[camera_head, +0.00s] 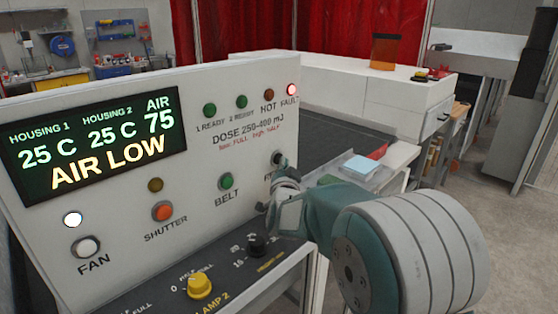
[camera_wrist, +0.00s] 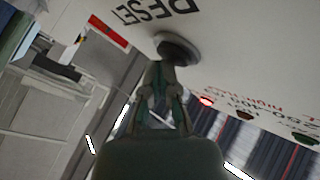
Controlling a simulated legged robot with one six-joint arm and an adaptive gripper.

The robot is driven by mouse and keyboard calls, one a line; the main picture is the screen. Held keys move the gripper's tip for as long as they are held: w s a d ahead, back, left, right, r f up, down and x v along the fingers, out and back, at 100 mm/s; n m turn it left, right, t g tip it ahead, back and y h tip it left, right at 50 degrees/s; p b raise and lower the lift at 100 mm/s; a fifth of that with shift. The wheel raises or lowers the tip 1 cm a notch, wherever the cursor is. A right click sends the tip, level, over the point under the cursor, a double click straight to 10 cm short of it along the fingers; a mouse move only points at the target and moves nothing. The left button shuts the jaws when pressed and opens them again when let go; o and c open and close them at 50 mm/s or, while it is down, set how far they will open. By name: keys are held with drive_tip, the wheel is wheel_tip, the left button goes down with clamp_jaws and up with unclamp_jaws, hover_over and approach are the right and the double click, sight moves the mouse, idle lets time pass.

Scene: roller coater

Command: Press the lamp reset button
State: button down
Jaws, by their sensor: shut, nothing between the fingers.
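The reset button (camera_wrist: 180,48) is a round black button beside the RESET lettering in the wrist view. In the head view the dark button (camera_head: 277,157) sits at the right end of the white control panel (camera_head: 225,100), its label mostly hidden behind my gripper. My gripper (camera_head: 280,174) is shut and empty, right at the button. In the wrist view the fingertips (camera_wrist: 158,70) overlap the button's edge; I cannot tell if they touch it. The red FAULT lamp (camera_head: 291,89) is lit at the panel's upper right.
The display (camera_head: 95,140) reads AIR LOW. The orange SHUTTER button (camera_head: 162,211), green BELT button (camera_head: 226,181) and white FAN button (camera_head: 87,247) are to the left. Below are a yellow knob (camera_head: 199,286) and a black knob (camera_head: 257,245). A dark conveyor (camera_head: 335,146) lies behind the panel.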

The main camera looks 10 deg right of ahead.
drive_tip(key=shift+w+a, duration=0.15)
drive_tip(key=shift+w, duration=0.05)
idle(0.3)
drive_tip(key=shift+s, duration=0.1)
drive_tip(key=shift+s+d, duration=0.5)
drive_tip(key=shift+s, duration=0.1)
drive_tip(key=shift+s+d, duration=0.75)
drive_tip(key=shift+s, duration=0.3)
drive_tip(key=shift+s+d, duration=0.75)
drive_tip(key=shift+s, duration=0.25)
